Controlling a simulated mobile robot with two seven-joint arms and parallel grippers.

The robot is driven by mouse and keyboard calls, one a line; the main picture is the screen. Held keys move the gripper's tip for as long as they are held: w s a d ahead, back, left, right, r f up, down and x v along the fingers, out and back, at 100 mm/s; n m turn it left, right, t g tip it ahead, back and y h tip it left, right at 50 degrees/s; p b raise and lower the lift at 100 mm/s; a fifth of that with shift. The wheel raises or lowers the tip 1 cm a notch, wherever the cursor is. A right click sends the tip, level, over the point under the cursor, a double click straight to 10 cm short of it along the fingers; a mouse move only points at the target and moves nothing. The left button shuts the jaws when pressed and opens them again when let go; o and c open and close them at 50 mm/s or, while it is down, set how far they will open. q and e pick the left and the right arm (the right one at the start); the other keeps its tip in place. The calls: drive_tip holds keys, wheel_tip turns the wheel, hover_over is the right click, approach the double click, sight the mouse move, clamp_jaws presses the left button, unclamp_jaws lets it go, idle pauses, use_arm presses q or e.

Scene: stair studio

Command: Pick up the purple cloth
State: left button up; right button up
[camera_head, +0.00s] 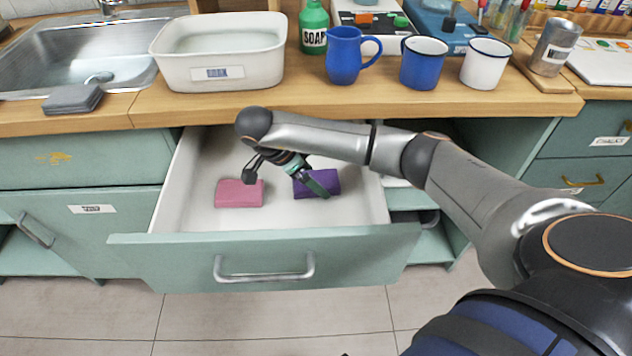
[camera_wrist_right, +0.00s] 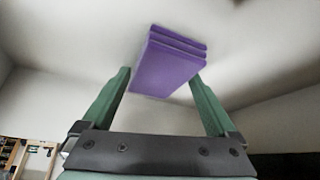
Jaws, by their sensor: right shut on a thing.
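The purple cloth (camera_head: 331,179), folded into a thick pad, is inside the open drawer, right of its middle. My right gripper (camera_head: 319,188) reaches down into the drawer and is shut on it. In the right wrist view, the purple cloth (camera_wrist_right: 170,62) shows its folded layers, with a green finger of the right gripper (camera_wrist_right: 160,76) on each side. Whether the cloth is clear of the drawer floor I cannot tell. My left gripper is not in view.
A pink folded cloth (camera_head: 240,193) lies left of the purple one in the drawer (camera_head: 265,243). My right forearm crosses over the drawer's right side. On the counter above stand a white basin (camera_head: 220,72), a soap bottle (camera_head: 313,27), a blue jug (camera_head: 343,58) and two mugs.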

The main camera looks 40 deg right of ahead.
drive_tip(key=c, duration=0.3)
drive_tip(key=shift+a+r, duration=0.1)
drive_tip(key=shift+c, duration=0.2)
